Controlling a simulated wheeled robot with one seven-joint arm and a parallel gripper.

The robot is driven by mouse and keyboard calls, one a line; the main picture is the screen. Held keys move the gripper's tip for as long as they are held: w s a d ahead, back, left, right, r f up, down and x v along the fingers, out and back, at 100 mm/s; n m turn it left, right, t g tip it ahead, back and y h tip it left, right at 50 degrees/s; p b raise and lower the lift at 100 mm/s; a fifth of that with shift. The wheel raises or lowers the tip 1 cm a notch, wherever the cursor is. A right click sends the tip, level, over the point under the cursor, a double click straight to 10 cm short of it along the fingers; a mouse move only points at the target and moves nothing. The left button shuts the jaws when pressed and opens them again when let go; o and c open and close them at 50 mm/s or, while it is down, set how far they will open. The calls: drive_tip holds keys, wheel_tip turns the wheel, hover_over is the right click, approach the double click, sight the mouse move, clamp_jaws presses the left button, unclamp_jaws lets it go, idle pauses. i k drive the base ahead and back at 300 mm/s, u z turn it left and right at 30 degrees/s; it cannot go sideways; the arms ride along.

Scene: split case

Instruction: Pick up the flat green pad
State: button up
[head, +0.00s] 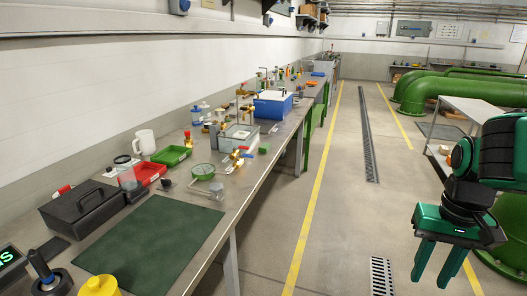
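A large flat dark green mat (148,248) lies on the near part of the long workbench. A small green pad-like block (264,148) lies farther along the bench, near its right edge and in front of the blue box. I cannot tell for certain which of the two is the flat green pad. My gripper (430,281) hangs at the lower right, over the floor and well clear of the bench. Its two green fingers point down and stand apart with nothing between them.
The workbench (228,205) is crowded: a black case (82,212), a red tray (148,173), a green tray (171,155), a green-rimmed gauge (203,171), a clear box and brass valves. Large green pipes (470,90) and a shelf cart stand right. The floor aisle (335,200) is clear.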

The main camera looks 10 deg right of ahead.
sight(265, 147)
drive_tip(key=z, duration=0.3)
drive_tip(key=i, duration=1.9)
drive_tip(key=u, duration=0.5)
